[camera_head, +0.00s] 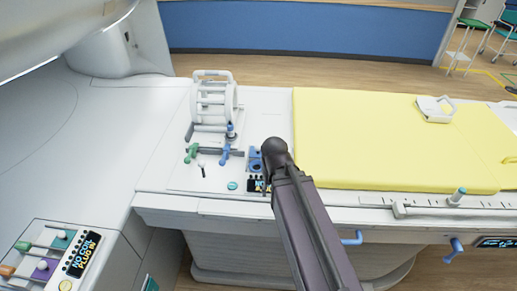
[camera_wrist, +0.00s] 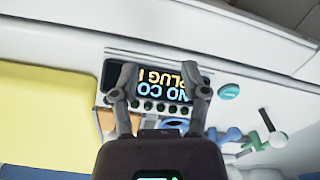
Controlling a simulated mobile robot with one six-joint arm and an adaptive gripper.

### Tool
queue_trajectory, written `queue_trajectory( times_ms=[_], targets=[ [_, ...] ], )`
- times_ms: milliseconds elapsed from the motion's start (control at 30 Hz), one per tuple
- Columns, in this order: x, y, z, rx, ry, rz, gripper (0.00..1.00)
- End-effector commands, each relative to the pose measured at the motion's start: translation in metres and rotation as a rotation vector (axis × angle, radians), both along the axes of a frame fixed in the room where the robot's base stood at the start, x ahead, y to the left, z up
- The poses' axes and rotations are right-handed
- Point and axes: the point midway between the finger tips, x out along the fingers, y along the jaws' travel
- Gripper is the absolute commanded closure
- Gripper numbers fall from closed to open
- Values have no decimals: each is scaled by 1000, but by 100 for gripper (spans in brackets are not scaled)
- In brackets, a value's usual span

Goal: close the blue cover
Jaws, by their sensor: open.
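In the head view, a small blue part (camera_head: 254,154), which looks like the blue cover at a socket, is on the white panel just left of my dark arm end. In the wrist view, blue (camera_wrist: 174,124) shows between my fingers, just above the gripper body and partly hidden by it; I cannot tell how far the cover is open. My gripper (camera_wrist: 164,88) is open, its two fingers spread over the black display (camera_wrist: 184,74) with nothing visible held between them. In the head view my arm hides the fingers.
A yellow mattress (camera_head: 380,145) lies right of the panel. A white coil frame (camera_head: 213,100) stands behind it. Blue (camera_head: 225,153), green (camera_head: 191,153) and white (camera_head: 202,167) levers stand left of the socket. A teal button (camera_wrist: 229,92) sits beside the display.

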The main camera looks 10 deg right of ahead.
Motion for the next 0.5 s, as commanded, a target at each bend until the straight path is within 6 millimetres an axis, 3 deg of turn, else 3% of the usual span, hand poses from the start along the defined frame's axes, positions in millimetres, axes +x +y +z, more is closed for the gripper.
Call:
queue_trajectory(
  times_ms=[33,133,267,500],
  targets=[
    [4,0,2,1,2,-4,72],
    [16,-1,8,4,8,-19,100],
    [43,-3,20,12,24,-59,100],
    [121,-11,55,30,79,-181,100]
  ],
)
